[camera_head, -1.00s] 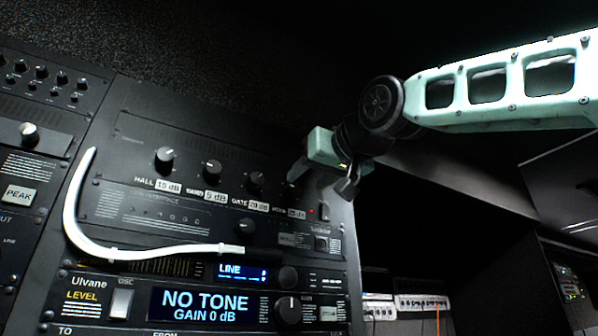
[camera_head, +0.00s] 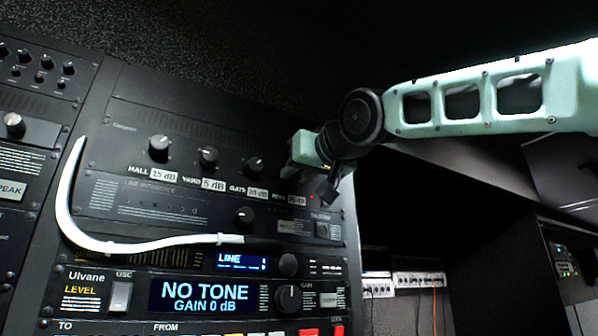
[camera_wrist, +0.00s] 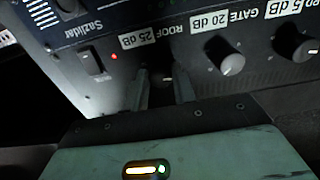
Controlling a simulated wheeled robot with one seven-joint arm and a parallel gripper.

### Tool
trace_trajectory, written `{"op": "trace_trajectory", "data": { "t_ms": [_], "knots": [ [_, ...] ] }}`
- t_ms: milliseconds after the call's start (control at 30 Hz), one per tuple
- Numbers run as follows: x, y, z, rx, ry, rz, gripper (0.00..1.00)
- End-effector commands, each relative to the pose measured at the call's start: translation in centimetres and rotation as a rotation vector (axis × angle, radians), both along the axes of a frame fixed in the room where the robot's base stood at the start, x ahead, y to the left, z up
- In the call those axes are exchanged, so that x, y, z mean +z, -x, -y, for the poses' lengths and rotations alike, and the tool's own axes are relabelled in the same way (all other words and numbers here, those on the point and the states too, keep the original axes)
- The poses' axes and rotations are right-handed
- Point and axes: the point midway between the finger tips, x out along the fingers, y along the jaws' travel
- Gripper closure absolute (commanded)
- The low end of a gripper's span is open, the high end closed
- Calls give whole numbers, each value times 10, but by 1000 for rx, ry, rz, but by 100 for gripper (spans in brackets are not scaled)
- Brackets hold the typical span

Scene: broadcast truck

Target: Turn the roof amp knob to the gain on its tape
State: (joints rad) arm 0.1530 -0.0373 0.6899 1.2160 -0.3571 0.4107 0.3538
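The roof amp knob (camera_wrist: 166,76) is dark with a small white mark, in the wrist view, where the panel appears upside down. Its tape (camera_wrist: 150,36) reads ROOF 25 dB. My gripper (camera_wrist: 161,78) is open, with one finger on each side of the knob; whether they touch it cannot be told. In the head view my gripper (camera_head: 322,184) is at the right end of the knob row and hides the roof knob. The roof tape (camera_head: 291,199) is partly visible there.
The gate knob (camera_wrist: 232,63) is beside the roof knob, and the yard knob (camera_head: 208,157) and hall knob (camera_head: 160,146) are farther left. A red light (camera_wrist: 114,56) and a switch (camera_wrist: 92,62) are close by. A white cable (camera_head: 120,246) curves below the knob row.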

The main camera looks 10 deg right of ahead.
Motion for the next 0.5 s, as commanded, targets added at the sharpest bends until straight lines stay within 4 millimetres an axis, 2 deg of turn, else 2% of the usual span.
{"op": "trace_trajectory", "data": {
  "t_ms": [267, 500],
  "knots": [
    [0, 0, 0, 1, -42, -17, 97],
    [0, 1, 0, 1, -178, -72, 97]
  ]
}}
